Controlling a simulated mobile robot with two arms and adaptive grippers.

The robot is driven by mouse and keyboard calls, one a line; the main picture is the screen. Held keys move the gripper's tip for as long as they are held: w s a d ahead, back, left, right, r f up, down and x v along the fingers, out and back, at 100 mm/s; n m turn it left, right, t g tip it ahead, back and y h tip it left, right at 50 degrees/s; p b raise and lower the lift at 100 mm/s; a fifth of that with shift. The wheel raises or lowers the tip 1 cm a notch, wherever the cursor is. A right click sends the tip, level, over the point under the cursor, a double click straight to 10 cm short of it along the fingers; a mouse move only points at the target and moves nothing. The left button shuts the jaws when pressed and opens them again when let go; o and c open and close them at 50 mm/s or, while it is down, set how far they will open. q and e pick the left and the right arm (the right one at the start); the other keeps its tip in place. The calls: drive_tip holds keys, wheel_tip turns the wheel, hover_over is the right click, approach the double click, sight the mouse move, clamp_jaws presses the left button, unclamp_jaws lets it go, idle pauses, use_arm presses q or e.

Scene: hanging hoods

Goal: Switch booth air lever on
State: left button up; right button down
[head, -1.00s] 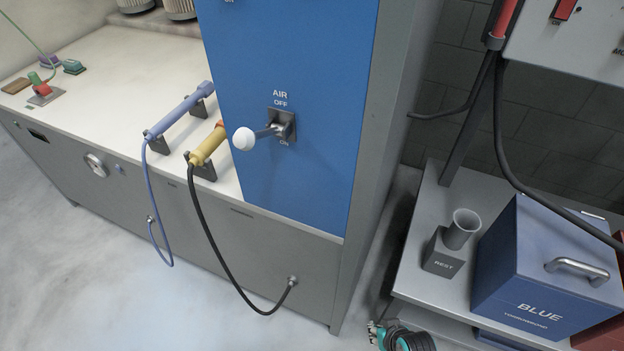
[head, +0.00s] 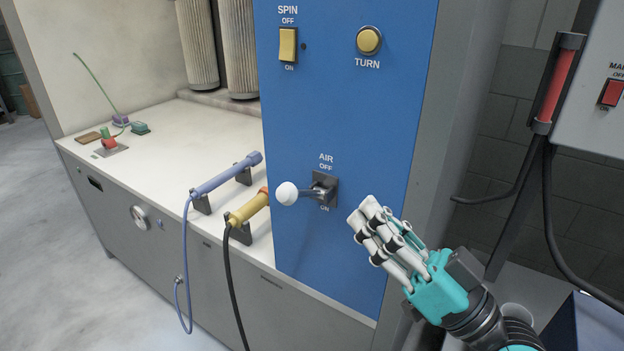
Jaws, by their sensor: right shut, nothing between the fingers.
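The booth air lever (head: 300,192) sticks out from its dark plate on the blue panel (head: 340,110), under the word AIR. OFF is marked above the plate and ON below it. The lever's white knob (head: 286,193) points out to the left, roughly level; I cannot tell its exact position. My right gripper (head: 368,218) is to the right of the lever and slightly lower, in front of the panel's right part. Its white fingers are together and empty, pointing up and left, apart from the lever. My left gripper is not in view.
Above the lever are a yellow SPIN switch (head: 288,45) and a TURN button (head: 369,40). A blue tool (head: 226,176) and a yellow tool (head: 248,209) with hanging hoses lie on cradles on the white worktop (head: 185,140). A black cable (head: 553,225) hangs at the right.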

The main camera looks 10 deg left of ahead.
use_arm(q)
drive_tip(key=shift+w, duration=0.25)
use_arm(e)
drive_tip(key=shift+d+r+y, duration=0.15)
drive_tip(key=shift+r+y, duration=0.15)
drive_tip(key=shift+r, duration=0.45)
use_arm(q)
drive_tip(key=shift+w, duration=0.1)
use_arm(e)
wheel_tip(320, 180, up, 5)
drive_tip(key=p, duration=0.6)
hover_over(303, 192)
drive_tip(key=s+d, duration=0.3)
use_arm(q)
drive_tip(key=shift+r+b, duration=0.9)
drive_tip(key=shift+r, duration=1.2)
use_arm(e)
drive_tip(key=shift+w+a+f, duration=0.1)
drive_tip(key=shift+a+f, duration=0.1)
drive_tip(key=shift+f, duration=0.45)
drive_tip(key=shift+a+f, duration=0.25)
drive_tip(key=shift+f, duration=0.45)
drive_tip(key=shift+w+a+f, duration=0.1)
drive_tip(key=shift+a+f, duration=0.1)
drive_tip(key=shift+f, duration=0.45)
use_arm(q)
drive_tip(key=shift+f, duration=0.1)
use_arm(e)
drive_tip(key=shift+s, duration=0.1)
